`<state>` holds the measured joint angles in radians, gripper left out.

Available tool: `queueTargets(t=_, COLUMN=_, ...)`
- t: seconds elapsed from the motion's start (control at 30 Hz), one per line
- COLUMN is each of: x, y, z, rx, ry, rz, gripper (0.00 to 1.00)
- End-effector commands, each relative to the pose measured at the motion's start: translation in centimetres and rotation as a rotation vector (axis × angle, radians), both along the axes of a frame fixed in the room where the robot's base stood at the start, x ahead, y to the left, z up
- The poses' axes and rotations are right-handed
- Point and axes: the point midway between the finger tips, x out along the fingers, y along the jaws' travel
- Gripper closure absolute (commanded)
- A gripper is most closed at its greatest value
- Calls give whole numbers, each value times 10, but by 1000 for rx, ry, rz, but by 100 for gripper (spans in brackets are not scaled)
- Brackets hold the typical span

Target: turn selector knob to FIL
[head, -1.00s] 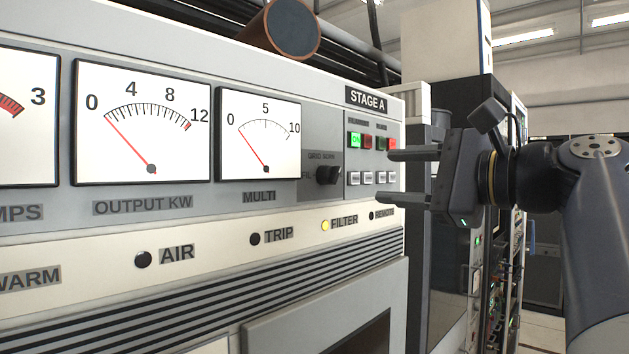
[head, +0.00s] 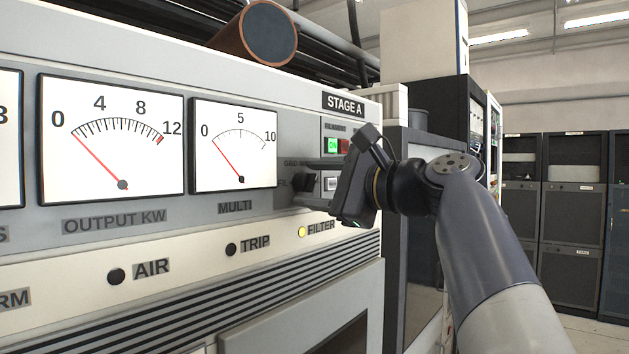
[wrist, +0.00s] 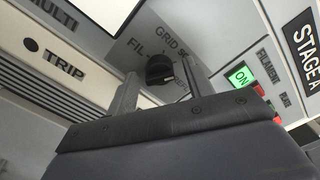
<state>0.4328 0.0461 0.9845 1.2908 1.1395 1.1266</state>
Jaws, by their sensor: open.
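The selector knob (head: 304,182) is black and sits on the grey panel right of the MULTI meter. In the wrist view the knob (wrist: 158,70) shows between the two fingers, with the FIL label (wrist: 137,47) at its upper left and a GRID label (wrist: 166,42) above it. My gripper (head: 299,184) is open, with one finger above and one below the knob in the head view. In the wrist view my gripper (wrist: 158,75) has a finger on each side of the knob, with gaps visible. I cannot tell which label the knob points to.
The MULTI meter (head: 235,146) is left of the knob. A lit green ON button (head: 332,146) and a red button (head: 343,146) are close to my gripper's upper side. The lit FILTER lamp (head: 302,231) is below. Open floor lies at the right.

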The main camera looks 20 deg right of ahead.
Motion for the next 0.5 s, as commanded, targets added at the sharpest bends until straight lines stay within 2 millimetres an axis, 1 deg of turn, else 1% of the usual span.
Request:
queueTargets(t=0.23, x=1, y=0, z=0, rx=0, ry=0, rz=0, gripper=51)
queueTargets(t=0.5, x=0, y=0, z=0, rx=1, ry=1, rz=0, gripper=73)
